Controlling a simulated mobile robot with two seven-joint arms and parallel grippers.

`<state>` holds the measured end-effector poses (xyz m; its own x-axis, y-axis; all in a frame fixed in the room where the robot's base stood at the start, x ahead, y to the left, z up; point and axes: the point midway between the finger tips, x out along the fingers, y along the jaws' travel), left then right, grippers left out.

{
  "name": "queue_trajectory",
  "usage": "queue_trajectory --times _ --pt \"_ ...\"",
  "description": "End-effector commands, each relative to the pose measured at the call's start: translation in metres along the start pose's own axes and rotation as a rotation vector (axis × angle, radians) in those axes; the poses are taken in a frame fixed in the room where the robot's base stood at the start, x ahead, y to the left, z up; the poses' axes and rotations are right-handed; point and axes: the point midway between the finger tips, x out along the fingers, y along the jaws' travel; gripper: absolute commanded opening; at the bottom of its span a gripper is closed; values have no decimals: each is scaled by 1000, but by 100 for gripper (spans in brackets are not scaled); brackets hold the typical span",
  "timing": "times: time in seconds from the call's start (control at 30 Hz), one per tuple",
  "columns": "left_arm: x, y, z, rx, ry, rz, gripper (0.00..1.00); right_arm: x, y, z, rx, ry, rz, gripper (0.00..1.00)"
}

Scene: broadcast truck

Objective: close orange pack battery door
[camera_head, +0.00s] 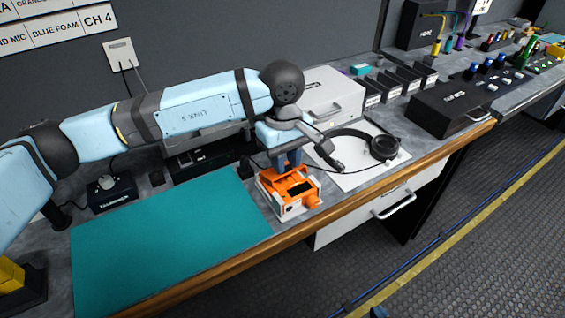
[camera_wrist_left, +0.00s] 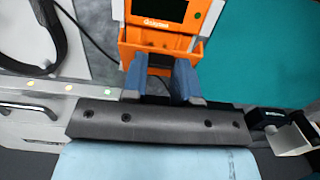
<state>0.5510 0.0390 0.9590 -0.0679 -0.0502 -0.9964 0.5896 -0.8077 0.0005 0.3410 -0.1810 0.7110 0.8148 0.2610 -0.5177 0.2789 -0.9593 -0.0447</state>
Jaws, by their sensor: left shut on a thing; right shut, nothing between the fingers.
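The orange pack (camera_head: 298,205), orange and white with a dark screen, stands at the right edge of the teal mat. My left gripper (camera_head: 288,170) comes down on its rear side from above. In the left wrist view the pack (camera_wrist_left: 195,48) is at the top, its screen facing the camera. There the blue fingers of my left gripper (camera_wrist_left: 160,72) are on either side of the pack's near orange edge and shut on that part. The fingers partly hide it, so I cannot tell how far the battery door is open.
The teal mat (camera_head: 165,240) is clear. Headphones (camera_head: 384,148) lie on a white sheet right of the pack, with a white case (camera_head: 328,98) behind. Black boxes stand along the wall. The wooden bench edge (camera_head: 350,202) runs in front.

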Motion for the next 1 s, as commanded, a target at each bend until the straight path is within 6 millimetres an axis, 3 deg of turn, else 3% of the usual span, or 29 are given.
queue_trajectory --times 0.03,0.4,1.0 --pt "7 0 2 4 41 1 3 4 0 6 5 8 -5 0" --pt "16 0 11 2 252 1 3 7 -8 1 27 63 -34 0" --pt "16 0 14 0 313 -1 3 5 -8 -4 29 83 -41 0"
